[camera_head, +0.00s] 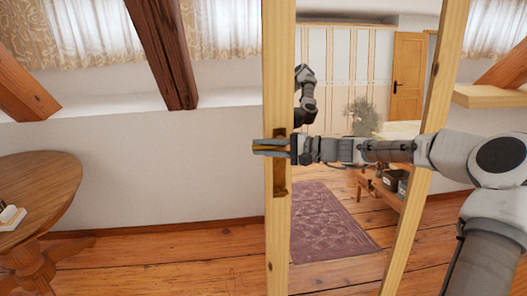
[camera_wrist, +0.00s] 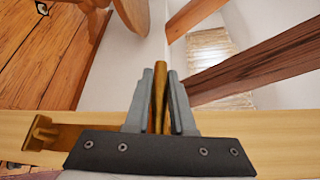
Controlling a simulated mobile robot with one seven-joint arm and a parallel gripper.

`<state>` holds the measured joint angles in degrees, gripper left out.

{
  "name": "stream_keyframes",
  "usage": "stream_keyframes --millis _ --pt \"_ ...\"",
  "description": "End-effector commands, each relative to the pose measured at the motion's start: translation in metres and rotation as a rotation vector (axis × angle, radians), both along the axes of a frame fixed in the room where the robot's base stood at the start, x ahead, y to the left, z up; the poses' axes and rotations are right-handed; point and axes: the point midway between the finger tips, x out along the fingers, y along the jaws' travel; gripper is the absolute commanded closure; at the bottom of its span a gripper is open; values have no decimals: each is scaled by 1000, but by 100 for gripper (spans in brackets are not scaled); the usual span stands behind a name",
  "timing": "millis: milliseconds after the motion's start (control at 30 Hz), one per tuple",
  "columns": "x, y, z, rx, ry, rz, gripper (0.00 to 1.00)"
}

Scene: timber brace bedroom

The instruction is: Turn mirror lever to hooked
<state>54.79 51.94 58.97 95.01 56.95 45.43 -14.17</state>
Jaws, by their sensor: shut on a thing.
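The mirror (camera_head: 345,240) has a pale wooden frame (camera_head: 278,70), and its glass reflects the room and part of my arm. A brass lever with a long plate (camera_head: 280,178) is on the frame's left upright. My gripper (camera_head: 258,147) reaches across the mirror from the right and is shut on the lever near the upper part of the plate. In the wrist view, the brass lever (camera_wrist: 159,98) sits between the two grey fingers of my gripper (camera_wrist: 160,73). The plate's hooked end (camera_wrist: 42,132) shows at the left on the frame (camera_wrist: 285,128). Most of the lever's grip is hidden by the fingers in the head view.
A round wooden table (camera_head: 40,185) stands at the left with small items on it. Slanted timber beams (camera_head: 163,45) cross the white wall. A wooden shelf (camera_head: 490,97) is at the right. The plank floor (camera_head: 165,262) left of the mirror is clear.

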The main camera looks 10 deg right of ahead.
Motion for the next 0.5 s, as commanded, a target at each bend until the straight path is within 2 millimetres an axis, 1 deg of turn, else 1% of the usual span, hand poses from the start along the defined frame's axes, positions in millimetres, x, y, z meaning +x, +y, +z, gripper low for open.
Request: stream_keyframes --millis 367,400,467,500 --pt "0 1 2 8 1 2 100" --pt "0 1 2 8 1 2 71" --pt "0 1 2 7 1 2 60" --pt "0 1 2 7 0 2 53"
